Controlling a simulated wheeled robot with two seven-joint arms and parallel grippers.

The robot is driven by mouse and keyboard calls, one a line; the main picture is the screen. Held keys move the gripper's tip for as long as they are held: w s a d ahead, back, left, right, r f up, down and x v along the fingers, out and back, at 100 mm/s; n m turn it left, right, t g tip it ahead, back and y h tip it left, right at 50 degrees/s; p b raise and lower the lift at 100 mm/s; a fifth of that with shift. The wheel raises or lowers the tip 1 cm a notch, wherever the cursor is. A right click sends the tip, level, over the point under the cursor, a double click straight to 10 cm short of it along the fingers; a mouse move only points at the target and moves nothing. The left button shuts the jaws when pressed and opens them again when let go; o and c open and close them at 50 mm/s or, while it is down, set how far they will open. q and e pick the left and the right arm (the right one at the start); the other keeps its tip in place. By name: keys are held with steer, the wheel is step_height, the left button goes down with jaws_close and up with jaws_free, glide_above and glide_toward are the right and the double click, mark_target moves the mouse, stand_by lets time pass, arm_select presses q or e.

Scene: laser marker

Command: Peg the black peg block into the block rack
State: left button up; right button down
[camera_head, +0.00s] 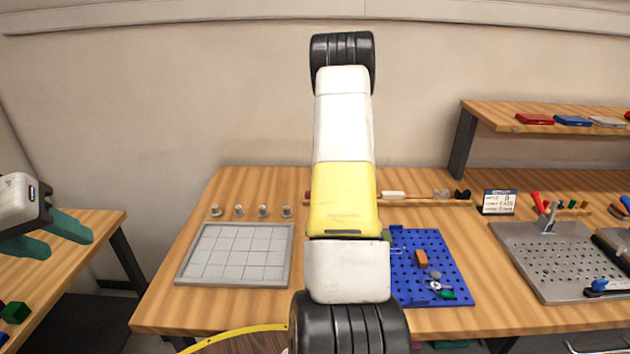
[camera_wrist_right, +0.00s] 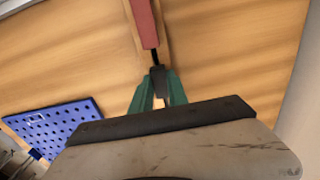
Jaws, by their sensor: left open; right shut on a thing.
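My right gripper (camera_wrist_right: 159,95) shows in the right wrist view with its green fingers closed on a small dark block (camera_wrist_right: 157,78), likely the black peg block. A thin dark pin extends from it toward the end of a long red piece (camera_wrist_right: 144,22); I cannot tell whether they touch. In the head view my right arm hides this gripper. A narrow wooden bar (camera_head: 425,200), possibly the block rack, lies behind the arm with a white piece (camera_head: 393,195) and a black piece (camera_head: 462,194) along it. My left gripper (camera_head: 66,238) is open and empty at far left.
A blue pegboard (camera_head: 455,275) with small parts lies right of my arm. A gridded grey tray (camera_head: 182,270) is on the left, with several small knobs behind. A grey perforated plate (camera_head: 520,255) and a raised shelf (camera_head: 490,117) are at right. Bare wood lies right of the tray.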

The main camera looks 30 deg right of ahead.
steer(key=shift+f, duration=0.15)
steer(key=c, duration=1.2)
jaws_free()
steer(key=shift+r, duration=3.9)
